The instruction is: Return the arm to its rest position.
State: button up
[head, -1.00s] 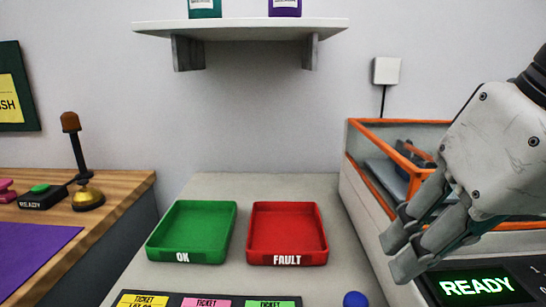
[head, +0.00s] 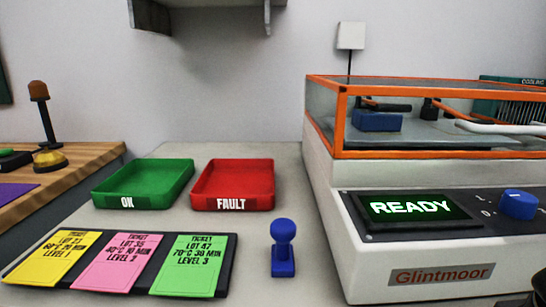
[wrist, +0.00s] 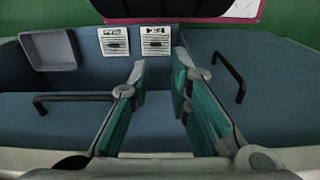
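My gripper (wrist: 160,66) shows only in the wrist view. Its two teal-padded fingers stand apart with nothing between them. They point toward blue-grey surfaces with black handles (wrist: 75,98). In the head view the gripper is out of frame. A dark shape at the lower right corner there may be part of my arm; I cannot tell.
The Glintmoor machine (head: 425,275) has an orange-edged clear cover and a READY display (head: 412,208). A green OK tray (head: 127,203), a red FAULT tray (head: 232,204), a blue stamp (head: 283,250) and three tickets (head: 118,262) rest on the counter. The wrist view shows a grey bin (wrist: 48,50).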

notch_tip(320, 180, up, 39)
jog(key=t+p, duration=0.4)
jog(key=p, duration=3.2)
jog(key=shift+p, duration=0.4)
jog(key=shift+d+r, duration=0.1)
jog(key=shift+d, duration=0.1)
